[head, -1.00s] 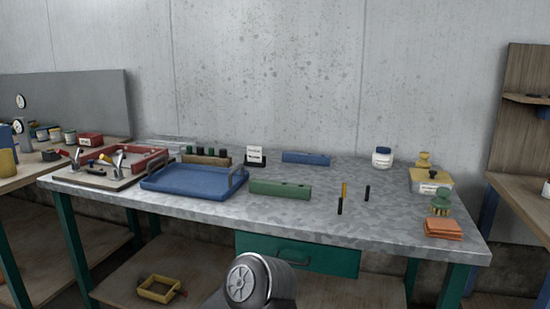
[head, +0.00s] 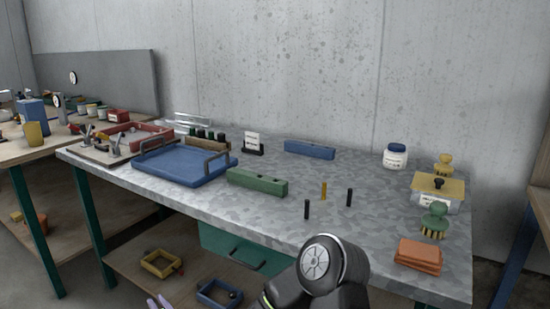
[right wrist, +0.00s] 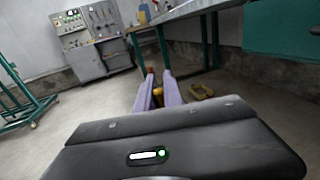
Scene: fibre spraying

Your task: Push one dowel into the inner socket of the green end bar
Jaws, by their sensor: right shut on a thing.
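The green end bar (head: 257,183) lies on the metal bench, right of the blue tray, with small dark sockets in its top. A yellow dowel (head: 324,190) and two black dowels, a near one (head: 307,209) and a far one (head: 349,196), stand upright to its right. My right gripper (head: 159,301) shows only its purple fingertips at the bottom edge of the head view, below bench height. In the right wrist view its fingers (right wrist: 159,90) are shut on a small yellow-orange thing (right wrist: 158,94), mostly hidden between them. My left gripper is not in view.
The blue tray (head: 184,170) with raised handles stands left of the green bar. A blue bar (head: 309,149) lies behind. A white jar (head: 395,156), a green brush (head: 435,219) and orange pads (head: 419,256) stand right. Bench top around the dowels is clear.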

